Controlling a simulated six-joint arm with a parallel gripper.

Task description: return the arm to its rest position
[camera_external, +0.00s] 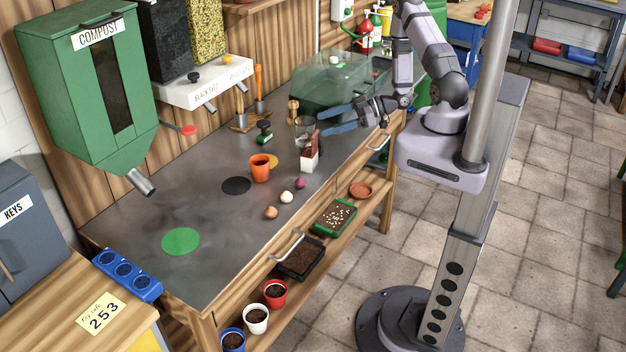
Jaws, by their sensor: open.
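My arm stands on its column at the right of the bench, with its links folded up near the top of the picture. My gripper (330,122) reaches left over the far right part of the workbench (205,215). Its two blue-grey fingers are spread apart, and I see nothing held between them. The fingers are close to a clear glass (304,128) and a small white pot with a reddish-brown item (310,158); I cannot tell if they touch.
An orange cup (260,169), several bulbs (287,197), a black disc (236,185) and a green disc (181,242) lie on the bench. A green translucent box (335,80) stands behind my gripper. A compost dispenser (88,90) hangs left.

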